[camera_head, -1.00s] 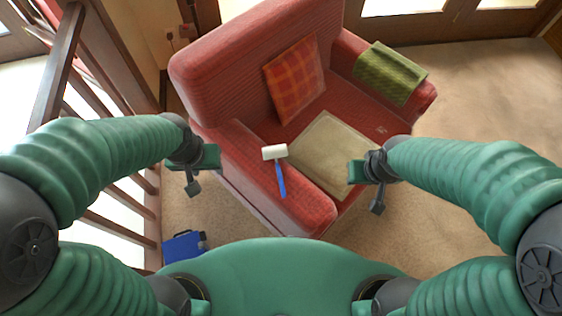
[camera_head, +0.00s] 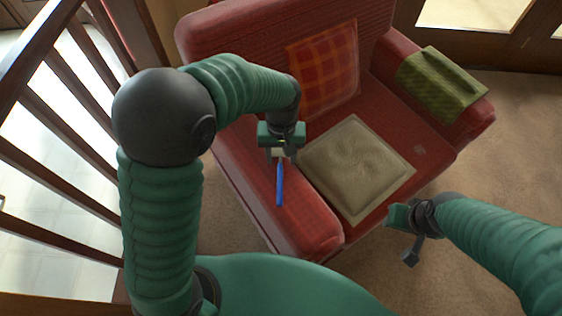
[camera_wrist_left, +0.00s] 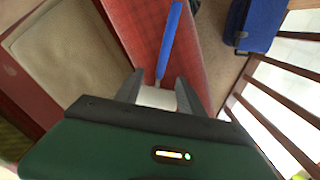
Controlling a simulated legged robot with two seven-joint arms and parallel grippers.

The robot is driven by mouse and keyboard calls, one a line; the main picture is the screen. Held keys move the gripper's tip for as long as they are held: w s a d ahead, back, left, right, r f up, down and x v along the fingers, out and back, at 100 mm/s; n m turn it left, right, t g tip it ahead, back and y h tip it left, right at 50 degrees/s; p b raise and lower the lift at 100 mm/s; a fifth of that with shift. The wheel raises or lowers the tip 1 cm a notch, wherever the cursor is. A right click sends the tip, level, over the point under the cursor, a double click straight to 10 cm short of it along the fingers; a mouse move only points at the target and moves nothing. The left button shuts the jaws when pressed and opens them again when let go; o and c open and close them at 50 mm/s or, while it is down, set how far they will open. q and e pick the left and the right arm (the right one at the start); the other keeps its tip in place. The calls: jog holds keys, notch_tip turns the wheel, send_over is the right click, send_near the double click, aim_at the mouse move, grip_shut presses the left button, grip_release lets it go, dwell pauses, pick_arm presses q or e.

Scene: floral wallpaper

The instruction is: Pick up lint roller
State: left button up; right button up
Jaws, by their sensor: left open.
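The lint roller lies on the red armchair's left armrest (camera_head: 305,222). Its blue handle (camera_head: 280,184) points toward me, and its white roller head (camera_head: 279,153) is partly hidden under my left gripper. My left gripper (camera_head: 281,154) is open, directly over the roller head. In the left wrist view the two dark fingers (camera_wrist_left: 159,90) stand on either side of the white head (camera_wrist_left: 157,97), with the blue handle (camera_wrist_left: 169,42) running away beyond them. I cannot tell whether the fingers touch it. My right gripper (camera_head: 407,232) is beside the chair's front, away from the roller; its jaw state is unclear.
A beige cushion (camera_head: 357,168) lies on the seat and an orange checked pillow (camera_head: 325,70) leans on the backrest. A green cloth (camera_head: 440,84) hangs over the right armrest. Wooden railings (camera_head: 62,110) stand at the left. A blue case (camera_wrist_left: 254,24) shows in the left wrist view.

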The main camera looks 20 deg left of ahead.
aim_at(279, 170)
pick_arm(q)
jog(key=shift+s+d+f+b, duration=0.25)
jog(key=shift+d+f+b, duration=0.3)
jog(key=shift+f, duration=0.3)
jog(key=f, duration=0.1)
jog(key=a+f+b, duration=0.1)
jog(key=f, duration=0.1)
jog(key=a+f, duration=0.1)
jog(key=shift+s+f+b, duration=0.15)
jog(key=shift+b, duration=0.25)
jog(key=shift+d+r, duration=0.25)
jog(key=shift+d, duration=0.2)
jog(key=shift+c, duration=0.9)
jog(key=shift+d, duration=0.3)
jog(key=c, duration=0.5)
jog(key=shift+a, duration=0.1)
jog(key=shift+c, duration=1.1)
jog(key=shift+a, duration=0.35)
grip_shut()
pick_arm(e)
jog(key=shift+s+a+f, duration=0.1)
jog(key=shift+f, duration=1.3)
